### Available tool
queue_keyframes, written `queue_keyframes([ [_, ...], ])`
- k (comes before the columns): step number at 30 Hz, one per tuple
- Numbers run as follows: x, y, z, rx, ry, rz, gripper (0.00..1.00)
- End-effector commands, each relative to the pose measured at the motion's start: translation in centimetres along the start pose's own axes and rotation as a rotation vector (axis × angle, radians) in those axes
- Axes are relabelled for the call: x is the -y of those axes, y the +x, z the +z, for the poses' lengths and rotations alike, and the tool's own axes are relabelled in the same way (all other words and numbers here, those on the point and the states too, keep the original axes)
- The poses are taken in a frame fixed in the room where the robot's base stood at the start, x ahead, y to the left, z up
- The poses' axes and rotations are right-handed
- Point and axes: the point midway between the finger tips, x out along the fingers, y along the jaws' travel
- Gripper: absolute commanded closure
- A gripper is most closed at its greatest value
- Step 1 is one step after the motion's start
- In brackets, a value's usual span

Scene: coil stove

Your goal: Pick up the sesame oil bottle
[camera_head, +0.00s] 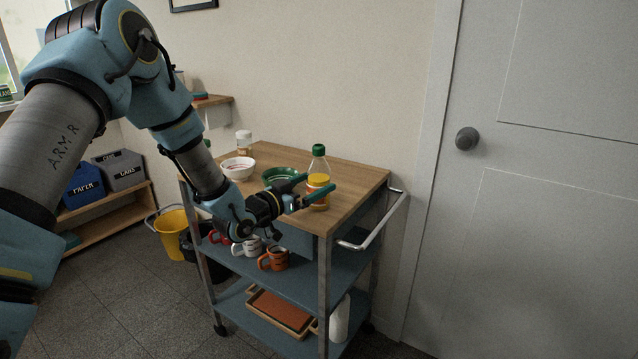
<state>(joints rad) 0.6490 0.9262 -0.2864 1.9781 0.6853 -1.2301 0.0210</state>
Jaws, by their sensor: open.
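A bottle with a green cap and a yellow label (318,164), which looks like the sesame oil bottle, stands upright on the wooden top of a cart (358,178), near its front right part. My gripper (320,182) is open and comes in from the left, low over the cart top. Its near finger crosses in front of the bottle's lower part. Its far fingertip ends at the bottle's left edge. I cannot tell whether either finger touches the bottle or how deep it sits between them.
A green bowl (281,174), a white bowl (238,167) and a white-lidded jar (243,142) are left of the bottle. Mugs (273,258) stand on the shelf below. A metal handle (385,222) sticks out at the cart's right. The door (560,230) is further right.

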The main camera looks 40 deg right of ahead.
Motion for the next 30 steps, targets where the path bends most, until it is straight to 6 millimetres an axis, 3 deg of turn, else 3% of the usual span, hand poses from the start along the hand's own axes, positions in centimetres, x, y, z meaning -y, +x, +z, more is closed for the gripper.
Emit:
queue_keyframes([
  [5,0.1,2.1,-0.2,0.0,0.001,0.001,0.0],
  [13,0.1,2.5,0.0,0.001,0.001,-0.001,0.0],
  [30,0.1,2.4,0.0,0.001,0.001,-0.001,0.63],
])
